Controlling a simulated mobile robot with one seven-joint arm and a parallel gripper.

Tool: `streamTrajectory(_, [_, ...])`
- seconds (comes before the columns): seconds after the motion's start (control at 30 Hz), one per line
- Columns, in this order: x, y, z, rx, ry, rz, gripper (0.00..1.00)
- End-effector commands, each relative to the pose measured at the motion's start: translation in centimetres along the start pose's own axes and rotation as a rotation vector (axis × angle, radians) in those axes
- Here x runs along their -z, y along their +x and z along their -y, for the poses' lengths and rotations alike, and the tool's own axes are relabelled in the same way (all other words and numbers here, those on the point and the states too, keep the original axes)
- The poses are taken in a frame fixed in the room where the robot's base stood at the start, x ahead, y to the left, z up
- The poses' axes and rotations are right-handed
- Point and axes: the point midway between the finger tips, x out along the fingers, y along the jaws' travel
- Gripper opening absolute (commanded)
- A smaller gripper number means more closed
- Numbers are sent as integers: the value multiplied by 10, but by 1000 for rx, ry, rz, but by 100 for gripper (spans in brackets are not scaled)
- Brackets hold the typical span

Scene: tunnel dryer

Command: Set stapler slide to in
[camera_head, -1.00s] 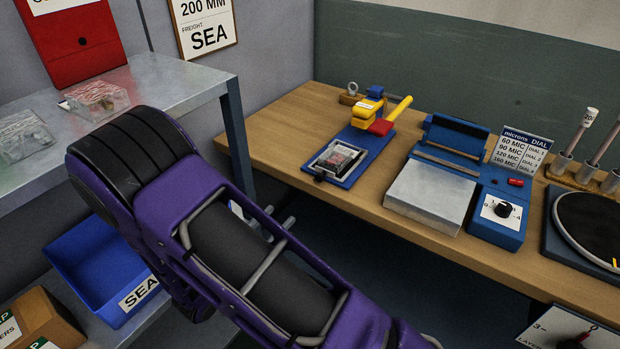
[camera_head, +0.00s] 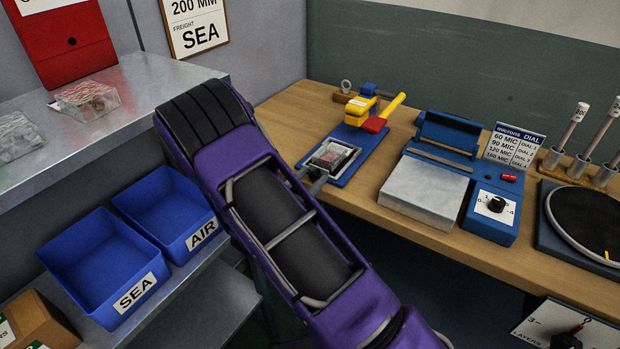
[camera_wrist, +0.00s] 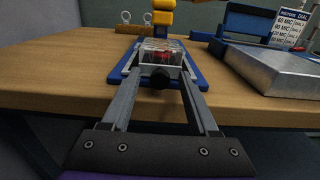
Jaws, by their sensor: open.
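The stapler stands on a long blue base (camera_head: 372,150) on the wooden bench, with a yellow body (camera_head: 360,108) and a red-ended lever (camera_head: 375,124). The slide (camera_head: 333,155), a small carriage holding a clear pack with red in it, sits at the base's near end, apart from the stapler head. In the wrist view the slide (camera_wrist: 160,57) is straight ahead, with a dark round knob (camera_wrist: 159,82) on its near side. My gripper (camera_wrist: 160,76) is open and empty, its fingers on either side of the knob. I cannot tell whether they touch it.
A blue sealer with a grey metal plate (camera_head: 425,190) and dial box (camera_head: 491,213) stands right of the stapler. A metal shelf (camera_head: 130,95) and blue SEA (camera_head: 100,255) and AIR (camera_head: 165,205) bins are left.

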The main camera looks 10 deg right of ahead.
Motion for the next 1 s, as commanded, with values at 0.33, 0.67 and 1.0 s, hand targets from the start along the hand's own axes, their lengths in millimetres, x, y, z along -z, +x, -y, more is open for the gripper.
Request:
streamTrajectory(0.33, [0, 0, 0, 0, 0, 0, 41])
streamTrajectory(0.67, [0, 0, 0, 0, 0, 1, 0])
streamTrajectory(1.0, [0, 0, 0, 0, 0, 0, 0])
